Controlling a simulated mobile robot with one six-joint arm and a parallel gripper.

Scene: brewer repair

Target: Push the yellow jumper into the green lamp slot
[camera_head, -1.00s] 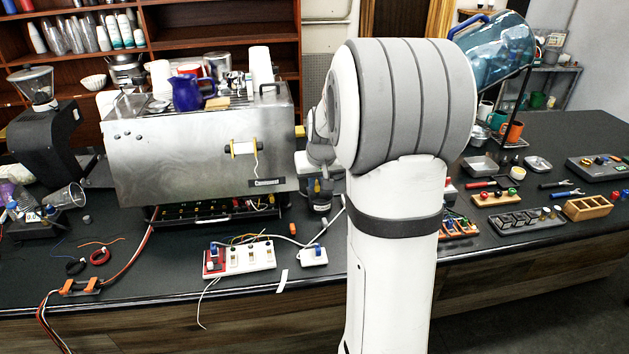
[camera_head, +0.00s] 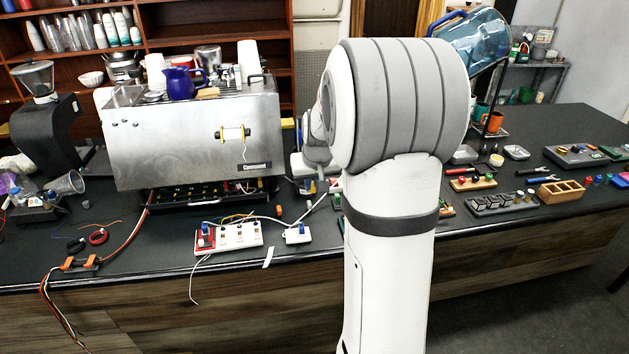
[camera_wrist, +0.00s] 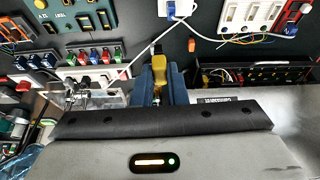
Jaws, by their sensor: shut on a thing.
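My gripper (camera_wrist: 158,72) is shut on the yellow jumper (camera_wrist: 158,68), which sits between the two blue fingers in the wrist view. A dark tip shows beyond the jumper. In the head view my arm hides most of the gripper, and the jumper cannot be made out there. The brewer (camera_head: 195,140) has an open dark bay (camera_head: 165,197) under its steel body with small coloured terminals and green marks. That bay also shows to the right of the gripper in the wrist view (camera_wrist: 285,75). I cannot tell which spot is the green lamp slot.
A white switch strip (camera_head: 240,236) and a small white switch box (camera_head: 298,235) lie in front of the brewer, joined by cables. A row of coloured blocks (camera_wrist: 104,56) is left of the gripper in the wrist view. A wooden tray (camera_head: 561,191) stands at the right.

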